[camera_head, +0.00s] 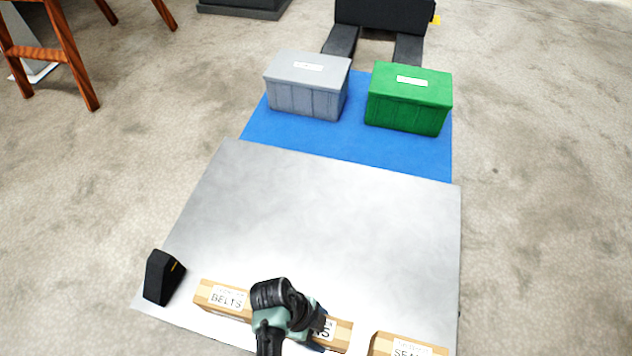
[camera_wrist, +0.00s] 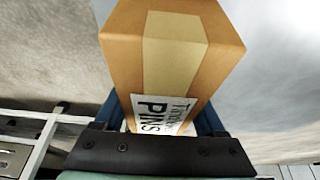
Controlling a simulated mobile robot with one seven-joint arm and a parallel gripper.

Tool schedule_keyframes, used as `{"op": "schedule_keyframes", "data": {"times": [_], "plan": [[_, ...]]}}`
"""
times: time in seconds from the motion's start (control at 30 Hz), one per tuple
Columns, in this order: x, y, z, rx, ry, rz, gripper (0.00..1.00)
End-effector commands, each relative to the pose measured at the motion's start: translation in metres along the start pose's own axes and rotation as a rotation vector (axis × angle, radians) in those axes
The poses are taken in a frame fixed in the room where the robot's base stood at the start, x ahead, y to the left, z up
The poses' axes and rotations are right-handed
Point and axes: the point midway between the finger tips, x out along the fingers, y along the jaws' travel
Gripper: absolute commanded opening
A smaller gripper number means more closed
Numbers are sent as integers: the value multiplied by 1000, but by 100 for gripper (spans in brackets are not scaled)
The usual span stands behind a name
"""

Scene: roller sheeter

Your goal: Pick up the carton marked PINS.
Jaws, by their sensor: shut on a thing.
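The carton marked PINS is brown with a tape strip and a white label, and it fills the middle of the wrist view (camera_wrist: 185,65). My gripper (camera_wrist: 160,118) is shut on it, with one blue finger on each side. In the head view my gripper (camera_head: 314,322) is at the table's front, and the PINS carton (camera_head: 338,335) shows partly behind it, with only the end of its label visible. I cannot tell whether the carton touches the table.
A BELTS carton (camera_head: 222,299) is to the left and another labelled carton (camera_head: 408,346) to the right, cut by the frame. A black wedge-shaped object (camera_head: 162,277) stands at the table's left. The metal table (camera_head: 320,220) is clear beyond. Grey (camera_head: 306,88) and green (camera_head: 409,99) bins stand on a blue surface (camera_head: 340,140).

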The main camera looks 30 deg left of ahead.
Motion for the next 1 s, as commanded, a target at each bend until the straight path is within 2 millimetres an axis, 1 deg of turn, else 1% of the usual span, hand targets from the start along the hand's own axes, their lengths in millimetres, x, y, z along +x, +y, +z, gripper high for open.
{"op": "schedule_keyframes", "data": {"times": [0.03,0.1,0.2,0.57,0.67,1.0], "plan": [[0,0,0,0,0,0,28],[0,0,0,0,0,0,15],[0,0,0,0,0,0,0],[-4,-1,-1,1,0,-3,0],[-15,-2,-6,1,0,-4,0],[-76,-1,-32,1,0,-3,0]]}}
